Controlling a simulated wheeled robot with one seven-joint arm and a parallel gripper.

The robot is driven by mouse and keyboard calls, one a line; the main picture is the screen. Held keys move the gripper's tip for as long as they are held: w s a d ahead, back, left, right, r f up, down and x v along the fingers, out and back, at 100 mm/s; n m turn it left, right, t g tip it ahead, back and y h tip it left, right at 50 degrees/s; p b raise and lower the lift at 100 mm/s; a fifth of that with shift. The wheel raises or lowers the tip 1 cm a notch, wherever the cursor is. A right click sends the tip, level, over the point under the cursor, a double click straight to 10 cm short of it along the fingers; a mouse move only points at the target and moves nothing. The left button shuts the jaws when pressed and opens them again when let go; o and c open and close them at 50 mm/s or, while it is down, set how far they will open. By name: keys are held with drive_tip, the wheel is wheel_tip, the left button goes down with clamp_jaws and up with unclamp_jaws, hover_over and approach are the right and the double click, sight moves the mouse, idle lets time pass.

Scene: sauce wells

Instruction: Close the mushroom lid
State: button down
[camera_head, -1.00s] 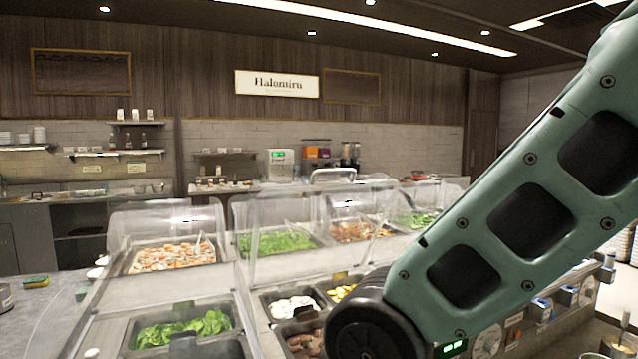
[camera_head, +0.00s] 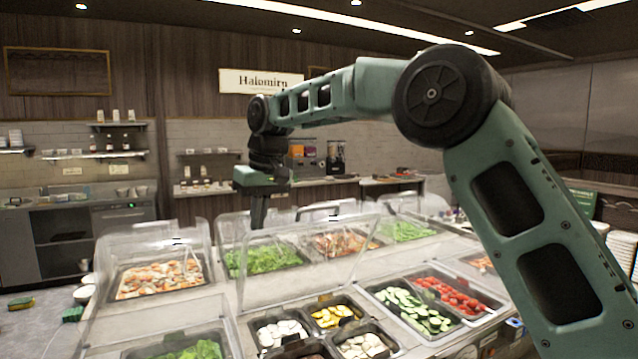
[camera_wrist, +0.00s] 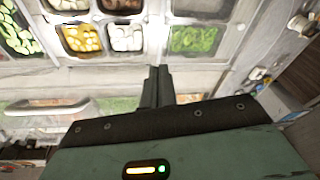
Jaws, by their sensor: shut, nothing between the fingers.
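My gripper (camera_head: 258,218) is raised over the counter in the head view, pointing down, its fingers closed together and empty. The wrist view shows its dark fingers (camera_wrist: 156,82) side by side. Pale slices that look like mushrooms (camera_head: 278,331) lie in an uncovered well near the front, and similar pale pieces (camera_head: 362,346) lie in the well beside it. A clear raised lid (camera_head: 305,268) stands tilted behind these wells, below and right of my fingertips; I cannot tell for sure that it is the mushroom lid. My fingers appear apart from it.
Another clear cover (camera_head: 155,243) stands at the left. Greens (camera_head: 262,259), zucchini (camera_head: 330,316), cucumber (camera_head: 410,310) and tomatoes (camera_head: 448,294) lie in wells nearby. There is free air above the counter around my gripper.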

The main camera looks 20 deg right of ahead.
drive_tip(key=w+d+r+m+p, duration=0.2)
drive_tip(key=w+d+r, duration=0.3)
drive_tip(key=w+d, duration=0.15)
wheel_tip(320, 180, up, 4)
drive_tip(key=r+m+t+h+p, duration=0.1)
drive_tip(key=h+p, duration=0.1)
drive_tip(key=p, duration=0.1)
hover_over(317, 217)
drive_tip(key=x, duration=1)
drive_tip(key=shift+a, duration=0.15)
drive_tip(key=shift+s+f, duration=0.1)
drive_tip(key=shift+s, duration=1.8)
drive_tip(key=shift+y, duration=0.3)
